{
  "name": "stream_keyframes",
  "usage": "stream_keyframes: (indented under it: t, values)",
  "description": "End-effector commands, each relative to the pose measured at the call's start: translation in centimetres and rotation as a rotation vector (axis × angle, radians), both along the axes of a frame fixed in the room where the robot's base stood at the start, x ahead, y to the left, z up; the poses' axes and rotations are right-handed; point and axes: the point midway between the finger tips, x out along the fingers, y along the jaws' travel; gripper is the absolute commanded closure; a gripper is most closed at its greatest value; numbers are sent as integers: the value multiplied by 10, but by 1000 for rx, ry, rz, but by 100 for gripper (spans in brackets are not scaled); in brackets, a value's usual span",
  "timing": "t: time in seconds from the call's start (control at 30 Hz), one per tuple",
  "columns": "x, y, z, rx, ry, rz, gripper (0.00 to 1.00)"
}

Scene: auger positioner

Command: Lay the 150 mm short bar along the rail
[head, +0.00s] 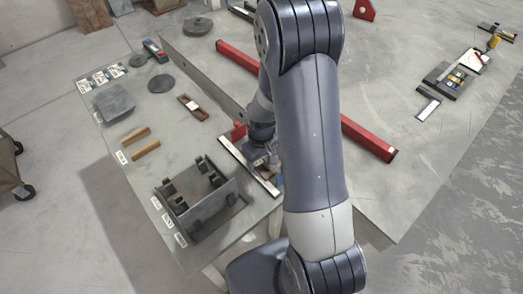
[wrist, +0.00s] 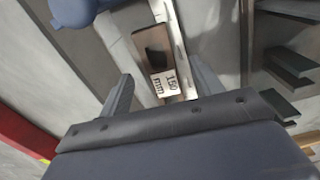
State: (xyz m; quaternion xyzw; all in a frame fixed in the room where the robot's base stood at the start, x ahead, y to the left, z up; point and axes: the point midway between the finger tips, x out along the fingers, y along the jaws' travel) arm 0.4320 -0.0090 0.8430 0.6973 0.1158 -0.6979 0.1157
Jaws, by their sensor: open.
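The 150 mm short bar (wrist: 146,32) shows in the wrist view as a brown block with a dark recess and a white "150 mm" label. It lies beside a long narrow pale-topped strip (wrist: 178,48), which may be the rail; I cannot tell whether they touch. The strip also shows in the head view (head: 236,154), near the table's front edge. My gripper (wrist: 162,90) is open, with one finger on each side of the labelled end and strip. In the head view my gripper (head: 262,158) is low over the strip, and my arm largely hides the bar.
A dark bracketed fixture (head: 210,198) stands close by at the front left. A long red beam (head: 368,138) crosses the table behind my arm.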

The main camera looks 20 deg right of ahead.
Motion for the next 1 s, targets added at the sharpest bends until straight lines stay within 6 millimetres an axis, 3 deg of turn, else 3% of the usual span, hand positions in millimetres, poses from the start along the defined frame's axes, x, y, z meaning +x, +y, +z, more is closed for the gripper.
stream_keyframes:
  t: [0.23, 0.6, 1.0]
  values:
    - [0, 0, -18, 0, 1, 0, 38]
    - [0, 0, -20, 0, -1, 0, 39]
    - [0, 0, -20, 0, -1, 0, 72]
